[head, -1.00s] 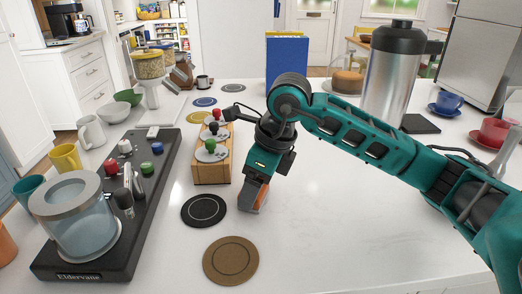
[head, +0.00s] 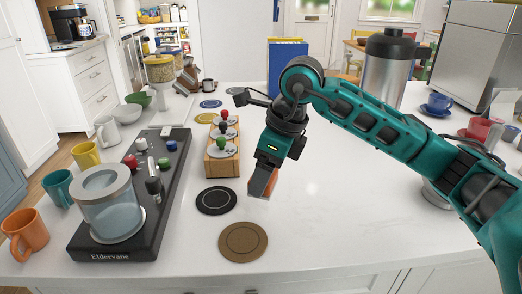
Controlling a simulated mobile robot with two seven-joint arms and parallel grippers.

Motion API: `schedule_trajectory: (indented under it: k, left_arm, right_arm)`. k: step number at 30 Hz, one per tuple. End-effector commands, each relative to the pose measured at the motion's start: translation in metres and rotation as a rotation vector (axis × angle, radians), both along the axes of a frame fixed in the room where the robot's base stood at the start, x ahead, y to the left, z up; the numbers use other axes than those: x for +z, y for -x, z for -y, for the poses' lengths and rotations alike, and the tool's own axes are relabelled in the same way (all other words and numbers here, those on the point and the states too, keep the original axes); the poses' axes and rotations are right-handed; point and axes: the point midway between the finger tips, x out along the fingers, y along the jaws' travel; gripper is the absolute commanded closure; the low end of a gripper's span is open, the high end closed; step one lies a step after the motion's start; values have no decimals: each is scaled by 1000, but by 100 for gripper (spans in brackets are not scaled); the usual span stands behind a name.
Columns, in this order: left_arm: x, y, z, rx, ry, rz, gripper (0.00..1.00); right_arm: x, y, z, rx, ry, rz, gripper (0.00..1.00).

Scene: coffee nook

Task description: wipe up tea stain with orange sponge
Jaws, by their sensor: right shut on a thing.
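My right gripper (head: 261,190) points down over the white counter (head: 340,225), just right of the black coaster. It is shut on the orange sponge (head: 273,182), of which only a narrow orange strip shows beside the fingers. I cannot tell whether the sponge touches the counter. No tea stain can be made out on the visible counter; my right arm covers part of it. My left gripper is out of view.
A black coaster (head: 216,201) and a brown coaster (head: 243,242) lie near the gripper. A wooden stand (head: 222,164) with several colored-knobbed items is behind left. The black appliance (head: 125,240) stands left, among mugs.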

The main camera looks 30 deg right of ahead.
Motion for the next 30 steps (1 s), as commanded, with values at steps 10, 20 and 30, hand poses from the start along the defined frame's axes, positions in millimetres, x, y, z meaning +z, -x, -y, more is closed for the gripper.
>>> schedule_trajectory:
  k: [10, 20, 30]
  left_arm:
    - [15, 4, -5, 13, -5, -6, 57]
    - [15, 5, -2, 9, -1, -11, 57]
    - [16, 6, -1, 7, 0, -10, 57]
  right_arm:
    - [32, -1, 11, -2, 0, 1, 51]
    - [33, -1, 12, -2, 0, 1, 51]
    - [33, -1, 12, -2, 0, 1, 51]
